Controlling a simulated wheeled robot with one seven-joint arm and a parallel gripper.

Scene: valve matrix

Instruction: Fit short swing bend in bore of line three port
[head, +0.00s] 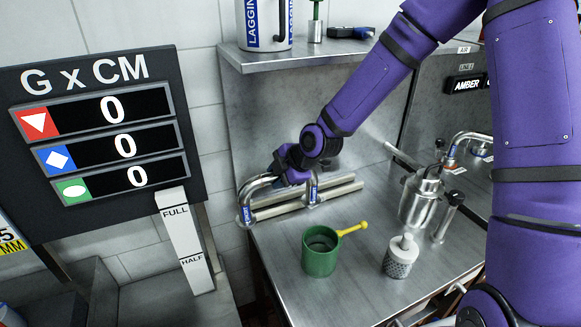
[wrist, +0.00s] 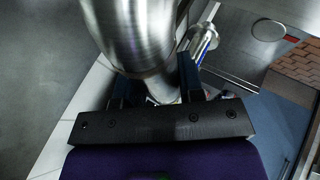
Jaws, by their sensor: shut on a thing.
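My gripper (head: 288,166) is at the back left of the steel bench and is shut on a curved steel bend (head: 258,186). The bend's left end, with a blue label, points down near the bench's left edge. In the wrist view the large shiny tube of the bend (wrist: 140,35) fills the space between the dark fingers of my gripper (wrist: 145,80). A second blue-labelled pipe end (head: 312,190) stands just right of my gripper; I cannot tell if it belongs to the held bend. I cannot make out which port is line three.
Steel rails (head: 330,195) lie along the back of the bench (head: 350,285). A green mug (head: 320,252) with a yellow handle, a white-topped knurled container (head: 401,256) and a steel vessel (head: 420,200) stand on it. A shelf (head: 300,55) hangs above. A scoreboard (head: 105,120) stands left.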

